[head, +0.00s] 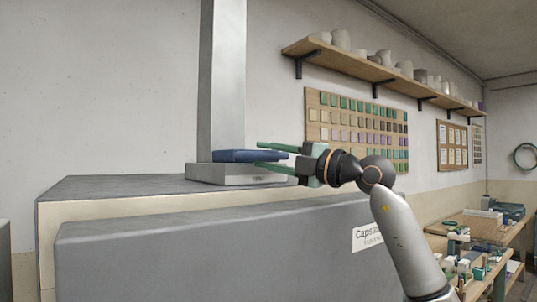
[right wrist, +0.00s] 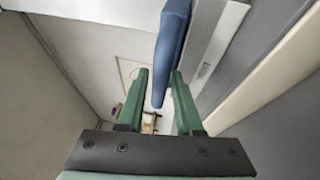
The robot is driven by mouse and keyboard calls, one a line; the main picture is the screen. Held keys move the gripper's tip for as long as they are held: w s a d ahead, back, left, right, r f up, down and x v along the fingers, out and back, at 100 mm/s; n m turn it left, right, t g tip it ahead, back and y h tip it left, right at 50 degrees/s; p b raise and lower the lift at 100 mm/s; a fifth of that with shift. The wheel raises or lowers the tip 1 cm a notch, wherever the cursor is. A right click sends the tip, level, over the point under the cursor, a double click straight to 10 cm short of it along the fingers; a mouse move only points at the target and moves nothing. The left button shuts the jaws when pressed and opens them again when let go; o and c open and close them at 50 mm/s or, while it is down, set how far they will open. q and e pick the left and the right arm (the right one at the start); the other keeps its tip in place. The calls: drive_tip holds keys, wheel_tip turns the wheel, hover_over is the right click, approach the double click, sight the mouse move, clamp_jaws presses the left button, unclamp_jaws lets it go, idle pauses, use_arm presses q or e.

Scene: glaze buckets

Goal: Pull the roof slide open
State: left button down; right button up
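The roof slide's blue handle (head: 248,156) lies level over a flat grey block (head: 232,177) at the foot of a grey upright column, on top of the large grey cabinet. My right gripper (head: 266,158) reaches in from the right. Its two green fingers are open, one above and one below the right end of the handle. In the right wrist view the blue handle (right wrist: 172,50) ends between the green fingers (right wrist: 161,78), with a small gap on the left side; contact on the right side is unclear. My left gripper is not in view.
The grey column (head: 221,85) rises behind the handle. A lower grey box (head: 190,255) with a label stands in front. A wall shelf (head: 400,76) with pots and a board of colour tiles (head: 330,110) are behind my right gripper. Cluttered tables stand at the right.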

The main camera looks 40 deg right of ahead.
clamp_jaws()
idle(1.4)
